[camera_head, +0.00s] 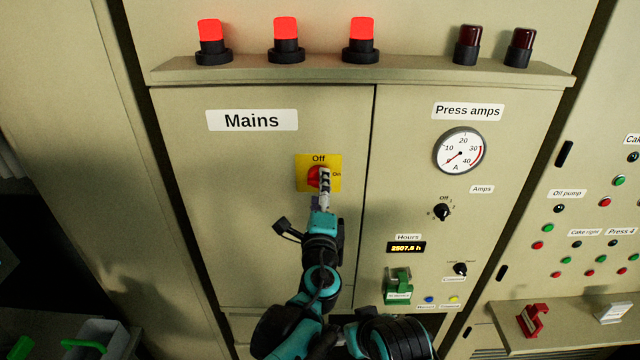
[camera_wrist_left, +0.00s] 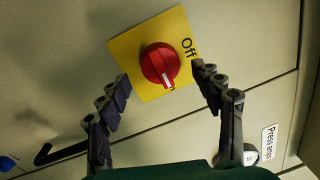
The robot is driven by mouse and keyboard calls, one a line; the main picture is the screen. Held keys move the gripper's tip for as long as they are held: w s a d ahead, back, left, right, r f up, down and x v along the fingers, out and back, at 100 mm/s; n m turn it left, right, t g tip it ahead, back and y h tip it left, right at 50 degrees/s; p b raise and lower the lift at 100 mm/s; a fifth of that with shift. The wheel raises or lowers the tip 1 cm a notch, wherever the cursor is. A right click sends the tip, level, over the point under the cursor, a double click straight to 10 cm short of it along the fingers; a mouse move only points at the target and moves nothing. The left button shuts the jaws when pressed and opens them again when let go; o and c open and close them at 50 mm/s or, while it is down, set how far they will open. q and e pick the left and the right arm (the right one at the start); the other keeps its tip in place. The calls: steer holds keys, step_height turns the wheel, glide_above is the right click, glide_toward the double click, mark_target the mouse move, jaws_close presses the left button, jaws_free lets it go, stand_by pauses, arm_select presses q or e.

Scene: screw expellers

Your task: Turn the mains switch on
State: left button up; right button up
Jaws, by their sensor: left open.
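The mains switch is a red rotary knob (camera_head: 314,176) on a yellow plate (camera_head: 304,163) under the "Mains" label (camera_head: 252,120). "Off" is printed at the plate's top and "On" at its right. In the left wrist view the red knob (camera_wrist_left: 159,64) has a white mark at its lower end, roughly a quarter turn from the word "Off", towards the "On" side. My left gripper (camera_head: 322,180) is in front of the knob and partly hides it. In the left wrist view its open fingers (camera_wrist_left: 161,80) stand on either side of the plate, with nothing between them. My right gripper does not show.
Three red lamps (camera_head: 286,40) glow on the ledge above; two dark lamps (camera_head: 467,45) stand at its right. The right door carries a press amps gauge (camera_head: 460,151), small knobs (camera_head: 442,212) and a green device (camera_head: 398,284). The cabinet face around the switch is clear.

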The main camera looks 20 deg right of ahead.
arm_select(q)
steer(key=v, duration=0.9)
steer(key=shift+a, duration=0.15)
